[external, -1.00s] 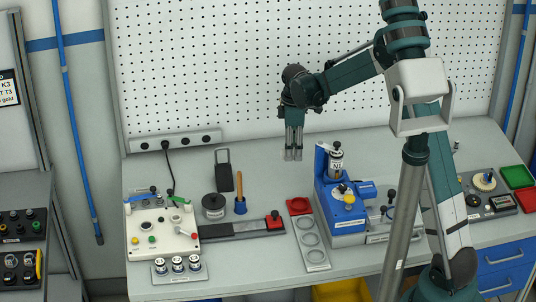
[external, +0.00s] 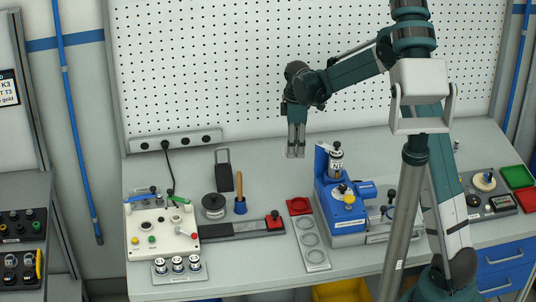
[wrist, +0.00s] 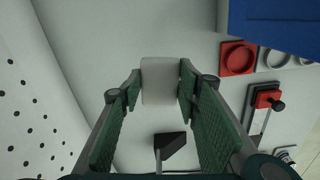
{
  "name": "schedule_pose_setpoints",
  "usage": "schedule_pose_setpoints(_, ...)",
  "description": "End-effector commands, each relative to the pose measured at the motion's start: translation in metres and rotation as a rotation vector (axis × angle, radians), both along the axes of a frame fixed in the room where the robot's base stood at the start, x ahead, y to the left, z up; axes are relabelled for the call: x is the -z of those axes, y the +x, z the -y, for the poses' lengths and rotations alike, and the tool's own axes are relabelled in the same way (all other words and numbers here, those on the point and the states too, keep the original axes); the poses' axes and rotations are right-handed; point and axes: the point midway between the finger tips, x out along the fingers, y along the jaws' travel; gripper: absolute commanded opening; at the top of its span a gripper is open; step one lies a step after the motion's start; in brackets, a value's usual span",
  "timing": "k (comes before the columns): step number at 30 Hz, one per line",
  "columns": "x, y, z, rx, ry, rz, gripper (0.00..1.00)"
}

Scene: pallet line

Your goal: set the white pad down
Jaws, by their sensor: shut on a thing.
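The white pad (wrist: 160,82) is a pale block between my gripper's fingertips in the wrist view. My gripper (wrist: 160,88) is shut on it, one green finger on each side. In the external view my gripper (external: 296,154) points down, above the back part of the grey bench (external: 275,180) and left of the blue machine. The pad is too small to make out clearly there.
A black stand (external: 223,170) and a brush (external: 240,195) are to the left. A pegboard (external: 230,70) rises behind.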

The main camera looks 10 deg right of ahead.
Motion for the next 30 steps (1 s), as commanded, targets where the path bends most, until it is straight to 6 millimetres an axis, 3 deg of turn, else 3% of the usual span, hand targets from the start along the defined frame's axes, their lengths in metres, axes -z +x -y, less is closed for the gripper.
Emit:
schedule_pose_setpoints(8,0.0,0.005,0.05,-0.028,0.0,0.0,0.25)
schedule_pose_setpoints(21,-0.002,0.005,0.175,-0.11,0.0,0.0,0.25)
schedule_pose_setpoints(30,-0.003,0.0,0.225,-0.15,0.0,0.0,0.25)
